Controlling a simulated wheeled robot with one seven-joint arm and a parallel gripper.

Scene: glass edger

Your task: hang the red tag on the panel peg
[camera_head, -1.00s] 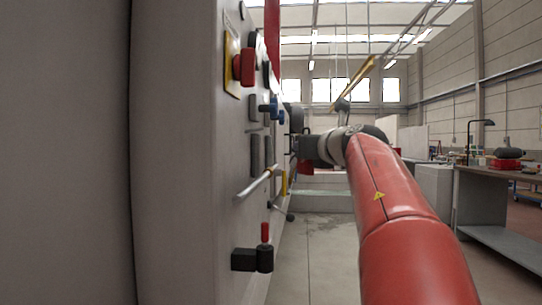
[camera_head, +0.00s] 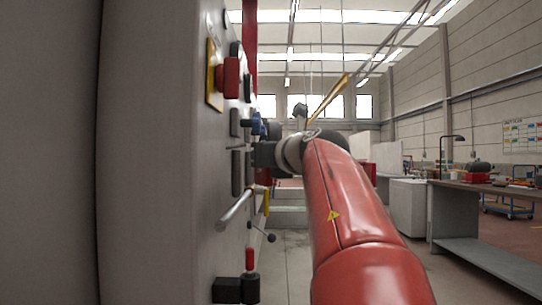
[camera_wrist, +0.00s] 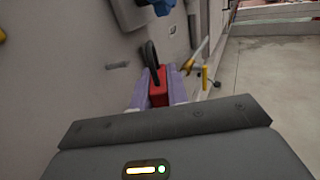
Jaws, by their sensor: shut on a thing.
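The red tag (camera_wrist: 158,88) is held between the two pale fingers of my gripper (camera_wrist: 158,94) in the wrist view. Its black loop (camera_wrist: 151,55) stands up beyond the fingertips, toward the panel, and looks free. In the head view my gripper (camera_head: 264,154) is close beside the grey machine panel (camera_head: 205,180), below a blue knob (camera_head: 257,126). The fingers are hard to make out there. I cannot tell for sure which fitting is the panel peg. A small dark fitting (camera_wrist: 118,65) lies left of the loop in the wrist view, apart from it.
A metal bar handle (camera_head: 236,209) and a yellow part (camera_head: 266,201) stick out below my gripper. A red button (camera_head: 229,78) is above; a red-topped lever (camera_head: 249,262) is low on the panel. A workbench (camera_head: 480,192) stands at right, with open floor between.

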